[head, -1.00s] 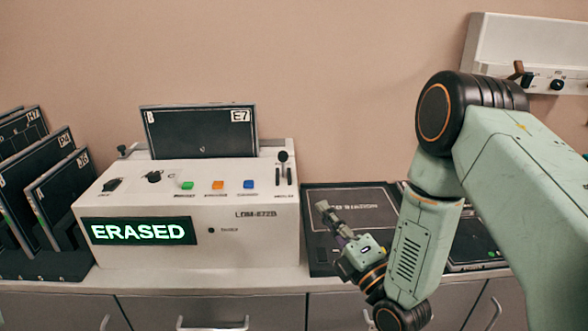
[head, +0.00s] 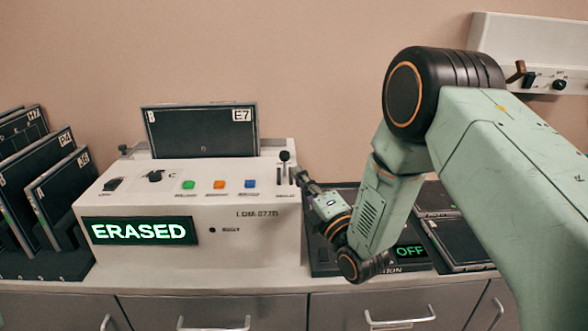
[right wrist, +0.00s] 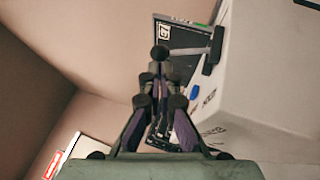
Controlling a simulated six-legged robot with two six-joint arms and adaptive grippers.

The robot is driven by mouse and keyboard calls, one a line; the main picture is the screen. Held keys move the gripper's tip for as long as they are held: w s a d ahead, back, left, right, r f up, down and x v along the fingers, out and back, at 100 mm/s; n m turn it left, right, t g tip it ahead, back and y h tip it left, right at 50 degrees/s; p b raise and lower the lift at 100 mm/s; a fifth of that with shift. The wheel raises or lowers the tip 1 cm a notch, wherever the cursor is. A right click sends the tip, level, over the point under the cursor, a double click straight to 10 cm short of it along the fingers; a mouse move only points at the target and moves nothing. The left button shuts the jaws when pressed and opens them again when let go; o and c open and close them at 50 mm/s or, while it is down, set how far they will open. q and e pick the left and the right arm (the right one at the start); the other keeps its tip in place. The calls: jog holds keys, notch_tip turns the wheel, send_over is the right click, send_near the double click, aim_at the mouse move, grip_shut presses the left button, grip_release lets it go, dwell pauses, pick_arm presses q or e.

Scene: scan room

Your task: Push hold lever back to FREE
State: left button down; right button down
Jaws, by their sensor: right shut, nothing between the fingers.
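The hold lever has a round black knob (head: 284,156) above its slots at the right end of the white eraser machine (head: 255,248). Its screen (head: 138,231) reads ERASED. In the right wrist view the knob (right wrist: 160,52) is just beyond my fingertips, and the lever's grey shaft (right wrist: 188,51) runs right to the machine. My right gripper (head: 298,174) is shut and empty, at the machine's right edge, just right of and slightly below the knob. I cannot tell whether it touches the lever. The lever's labels are too small to read. My left gripper is not in view.
A dark panel marked E7 (head: 200,132) stands in the machine's top. Several dark panels (head: 62,190) lean in a rack at left. A black unit with an OFF display (head: 410,251) lies on the counter at right, partly behind my arm. A wall box (head: 535,45) hangs at upper right.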

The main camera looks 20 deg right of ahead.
aim_at(288, 158)
jog(key=shift+x, duration=1.6)
jog(key=shift+w+r+g+p, duration=0.15)
jog(key=shift+r+g+p, duration=0.15)
jog(key=shift+p, duration=0.3)
